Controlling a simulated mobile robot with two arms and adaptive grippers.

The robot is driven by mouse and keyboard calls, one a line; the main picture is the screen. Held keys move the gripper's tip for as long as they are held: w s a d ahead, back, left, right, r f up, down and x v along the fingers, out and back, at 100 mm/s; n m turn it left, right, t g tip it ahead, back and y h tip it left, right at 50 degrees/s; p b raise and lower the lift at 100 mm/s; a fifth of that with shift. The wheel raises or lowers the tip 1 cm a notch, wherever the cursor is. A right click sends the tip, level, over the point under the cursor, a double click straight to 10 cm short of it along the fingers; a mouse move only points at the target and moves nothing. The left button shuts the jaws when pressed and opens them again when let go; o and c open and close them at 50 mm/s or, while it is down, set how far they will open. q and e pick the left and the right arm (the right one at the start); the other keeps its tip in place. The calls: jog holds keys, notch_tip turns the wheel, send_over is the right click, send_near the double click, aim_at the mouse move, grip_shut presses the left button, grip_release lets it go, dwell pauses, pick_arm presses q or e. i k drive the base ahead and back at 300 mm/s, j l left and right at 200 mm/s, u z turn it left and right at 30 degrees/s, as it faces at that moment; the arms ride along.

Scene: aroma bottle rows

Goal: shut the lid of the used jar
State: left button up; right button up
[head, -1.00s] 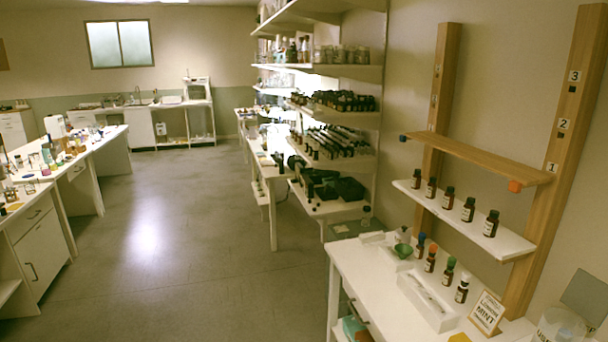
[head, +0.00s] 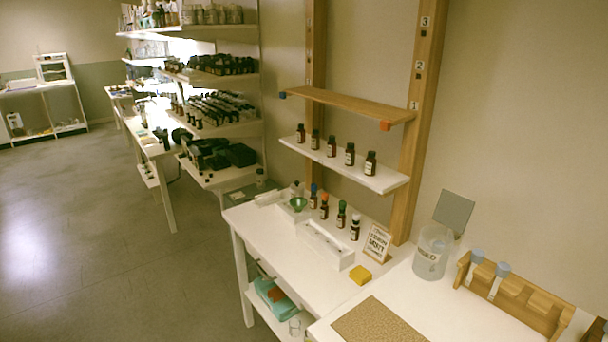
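The used jar (head: 433,252) is a clear, wide jar with lettering on its front, standing on the white table at the right. Its grey square lid (head: 454,212) stands raised and open above the jar's back right rim. Neither of my grippers shows in the head view.
A wooden rack (head: 515,292) with two capped tubes stands right of the jar. A small sign (head: 377,243), a yellow block (head: 360,275) and a brown mat (head: 380,322) lie left and in front. Small bottles (head: 341,214) stand further left, below a white shelf (head: 385,182) of brown bottles.

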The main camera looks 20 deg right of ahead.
aim_at(453, 211)
jog(key=z, duration=1)
